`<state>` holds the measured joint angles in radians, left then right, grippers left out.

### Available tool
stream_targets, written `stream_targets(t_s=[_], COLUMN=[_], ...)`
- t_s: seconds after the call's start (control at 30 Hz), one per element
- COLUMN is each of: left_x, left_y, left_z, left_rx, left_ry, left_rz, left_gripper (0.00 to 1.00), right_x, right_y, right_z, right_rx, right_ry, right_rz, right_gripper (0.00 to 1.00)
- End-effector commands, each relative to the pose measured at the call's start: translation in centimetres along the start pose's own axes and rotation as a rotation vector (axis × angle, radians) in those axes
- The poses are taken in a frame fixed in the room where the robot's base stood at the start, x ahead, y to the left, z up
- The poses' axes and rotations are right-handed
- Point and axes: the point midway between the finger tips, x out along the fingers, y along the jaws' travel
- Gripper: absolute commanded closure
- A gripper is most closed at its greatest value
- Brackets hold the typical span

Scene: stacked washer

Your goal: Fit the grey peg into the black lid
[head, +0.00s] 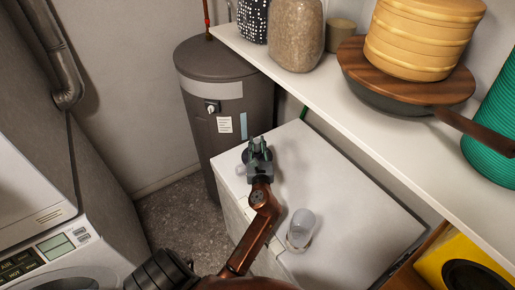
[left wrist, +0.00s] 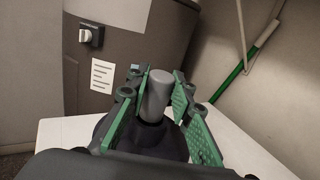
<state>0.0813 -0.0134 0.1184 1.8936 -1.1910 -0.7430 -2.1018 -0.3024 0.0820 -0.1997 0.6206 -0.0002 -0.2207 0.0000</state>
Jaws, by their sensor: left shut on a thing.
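The grey peg (left wrist: 157,95) stands upright between the green fingers of my left gripper (left wrist: 158,92) in the left wrist view. My left gripper also shows in the head view (head: 258,147), over the far left part of the white top; it is shut on the peg. The black lid (left wrist: 174,142) is directly below the peg, partly hidden by the fingers. The peg's lower end meets the dark middle of the lid; I cannot tell how deep it sits. In the head view the gripper hides most of the peg and lid. My right gripper is not in view.
The white top (head: 360,225) is mostly clear. A translucent cup (head: 302,222) stands on it beside my left arm. A dark tank (head: 213,85) stands behind.

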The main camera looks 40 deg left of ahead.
Motion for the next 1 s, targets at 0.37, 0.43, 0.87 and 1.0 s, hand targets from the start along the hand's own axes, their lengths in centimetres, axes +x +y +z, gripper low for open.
stream_targets(t_s=[0.37, 0.43, 0.87, 1.0], left_x=[0.0, 0.0, -0.7, -2.8], left_y=[0.2, 0.2, 0.1, 0.1], left_z=[-2.4, -2.2, -1.9, -1.9], left_rx=[0.004, 0.004, 0.003, 0.002], left_ry=[0.027, 0.024, 0.019, 0.02], left_rz=[0.005, 0.004, 0.002, 0.003], left_gripper=[0.73, 0.68, 0.63, 0.63], right_x=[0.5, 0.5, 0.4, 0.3], right_y=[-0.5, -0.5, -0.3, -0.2], right_z=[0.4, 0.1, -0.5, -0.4], right_rx=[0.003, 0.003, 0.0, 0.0], right_ry=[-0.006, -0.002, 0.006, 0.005], right_rz=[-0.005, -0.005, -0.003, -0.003], right_gripper=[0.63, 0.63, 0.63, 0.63])
